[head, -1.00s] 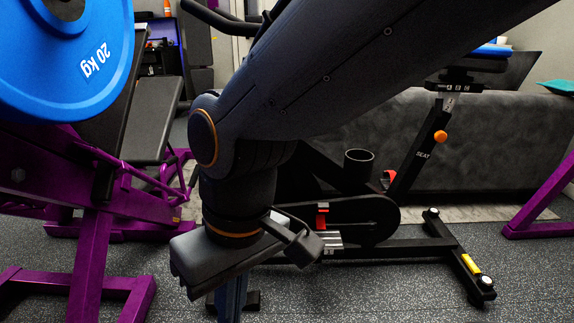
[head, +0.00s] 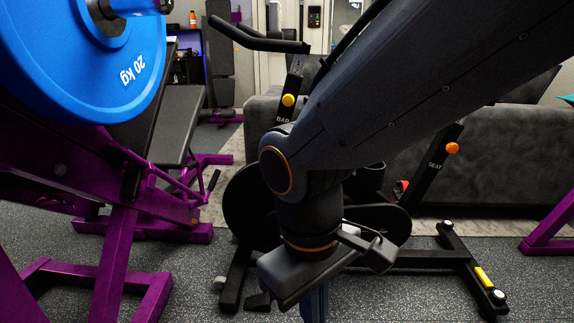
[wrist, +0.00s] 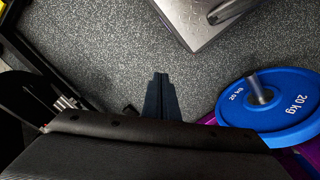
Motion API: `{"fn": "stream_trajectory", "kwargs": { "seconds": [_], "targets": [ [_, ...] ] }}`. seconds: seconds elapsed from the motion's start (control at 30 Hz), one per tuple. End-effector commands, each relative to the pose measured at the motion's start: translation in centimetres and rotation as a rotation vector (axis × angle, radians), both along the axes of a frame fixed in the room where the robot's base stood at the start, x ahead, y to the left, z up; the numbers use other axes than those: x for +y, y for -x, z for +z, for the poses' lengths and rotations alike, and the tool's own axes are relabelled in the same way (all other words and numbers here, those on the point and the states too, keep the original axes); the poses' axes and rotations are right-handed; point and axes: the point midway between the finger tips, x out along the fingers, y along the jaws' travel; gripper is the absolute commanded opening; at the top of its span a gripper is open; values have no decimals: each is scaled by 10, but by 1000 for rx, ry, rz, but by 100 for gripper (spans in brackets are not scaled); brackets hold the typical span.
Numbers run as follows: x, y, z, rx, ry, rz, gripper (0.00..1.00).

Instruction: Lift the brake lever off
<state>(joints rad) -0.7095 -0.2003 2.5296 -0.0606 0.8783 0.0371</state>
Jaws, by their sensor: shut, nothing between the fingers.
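The black exercise bike (head: 462,258) stands ahead, partly behind my arm. I cannot make out the brake lever for certain; the bike's middle, where a red part showed earlier, is covered by my arm. A small red piece (head: 401,188) shows beside the cup holder. In the wrist view, silver cylinders (wrist: 66,102) and a tiny red spot lie at the left, too small to identify. My gripper (head: 314,305) points down, low in front of the bike, its fingertips cut by the frame edge. In the wrist view the gripper (wrist: 160,92) is shut and empty above the floor.
A purple rack (head: 112,255) with a blue 20 kg plate (head: 75,60) stands close at left. A grey sofa (head: 445,170) is behind the bike. A metal plate with a post (wrist: 212,18) lies on the floor in the wrist view. Speckled floor between is clear.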

Motion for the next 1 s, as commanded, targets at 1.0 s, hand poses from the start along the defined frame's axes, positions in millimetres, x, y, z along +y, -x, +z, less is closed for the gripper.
{"fn": "stream_trajectory", "kwargs": {
  "seconds": [1.0],
  "targets": [
    [51, -312, 12, -726, 1617, 1400, 0]
  ]
}}
